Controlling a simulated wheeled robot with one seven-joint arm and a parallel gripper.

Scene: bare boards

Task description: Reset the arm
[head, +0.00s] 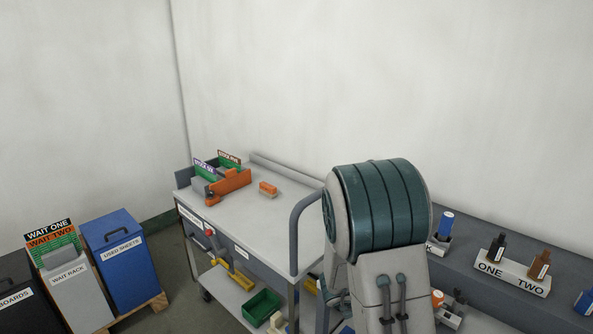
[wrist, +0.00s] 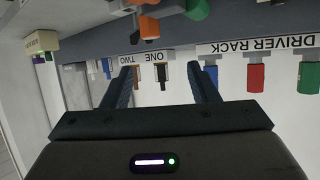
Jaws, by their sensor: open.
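My gripper (wrist: 161,72) shows in the wrist view with its two dark fingers spread apart and nothing held between them. The wrist view is upside down. Beyond the fingers is a label strip reading ONE TWO (wrist: 152,57), with a dark and a brown item by it. In the head view a large link of my arm, teal and light grey, rises in the middle and hides part of the bench behind it. My gripper cannot be made out in the head view.
A DRIVER RACK (wrist: 258,46) with coloured handles is close to the right finger. In the head view, a cart (head: 262,215) carries an orange holder (head: 229,186) and an orange-topped block (head: 268,189). A ONE TWO stand (head: 512,278) is at right; a blue bin (head: 122,262) and wait rack (head: 75,295) are at left.

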